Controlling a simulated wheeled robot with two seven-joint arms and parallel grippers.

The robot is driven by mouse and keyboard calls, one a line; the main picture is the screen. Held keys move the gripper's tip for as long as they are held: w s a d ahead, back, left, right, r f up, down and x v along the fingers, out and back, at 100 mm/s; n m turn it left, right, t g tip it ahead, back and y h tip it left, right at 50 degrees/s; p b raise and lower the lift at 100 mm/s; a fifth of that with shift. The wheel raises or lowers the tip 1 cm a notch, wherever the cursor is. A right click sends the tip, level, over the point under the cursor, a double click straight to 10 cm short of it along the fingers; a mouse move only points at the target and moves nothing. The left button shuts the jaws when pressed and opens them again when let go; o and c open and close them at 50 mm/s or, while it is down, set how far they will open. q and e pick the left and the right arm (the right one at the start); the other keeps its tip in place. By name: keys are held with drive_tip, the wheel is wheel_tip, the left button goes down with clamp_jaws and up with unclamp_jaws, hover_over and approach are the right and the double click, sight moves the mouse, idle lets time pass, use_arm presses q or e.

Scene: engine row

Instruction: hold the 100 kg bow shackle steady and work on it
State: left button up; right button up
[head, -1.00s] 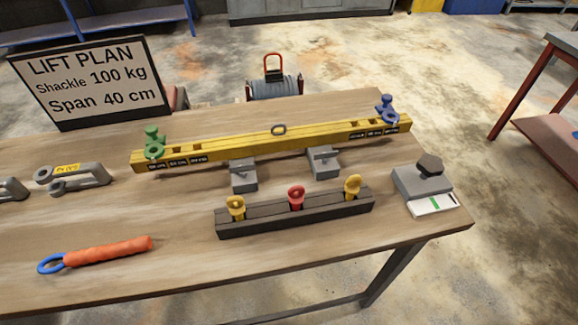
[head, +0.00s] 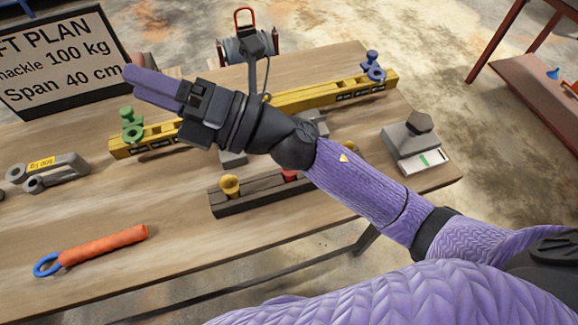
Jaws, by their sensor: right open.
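A grey bow shackle (head: 75,168) with a yellow label lies on the wooden table at the left; the label is too small to read. My right gripper (head: 128,79) reaches in from the right, high over the table. It is open and empty, up and to the right of the shackle and apart from it, in front of the lift plan sign (head: 62,62), which shows shackle 100 kg and span 40 cm. My left gripper is not in view.
A yellow spreader beam (head: 330,93) with a green shackle (head: 131,128) and a blue shackle (head: 373,66) lies behind my right arm. A dark rack (head: 255,202) holds pins. An orange-handled tool (head: 105,244) lies at front left. A grey block (head: 408,145) stands right.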

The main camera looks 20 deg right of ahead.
drive_tip(key=s+a+f+n+g+h, duration=0.3)
drive_tip(key=s+f+n+g, duration=0.1)
drive_tip(key=n+g, duration=0.7)
drive_tip(key=n+t+h, duration=0.2)
drive_tip(key=n+h, duration=0.6)
drive_tip(key=h, duration=1)
hover_over(290, 174)
drive_tip(key=w, duration=0.1)
wheel_tip(290, 174, down, 10)
drive_tip(key=shift+w+a+f, duration=0.15)
drive_tip(key=shift+f, duration=0.1)
drive_tip(key=f, duration=0.6)
drive_tip(key=f+b, duration=0.1)
drive_tip(key=f, duration=0.2)
drive_tip(key=shift+d+f, duration=0.3)
drive_tip(key=shift+c, duration=0.3)
clamp_jaws()
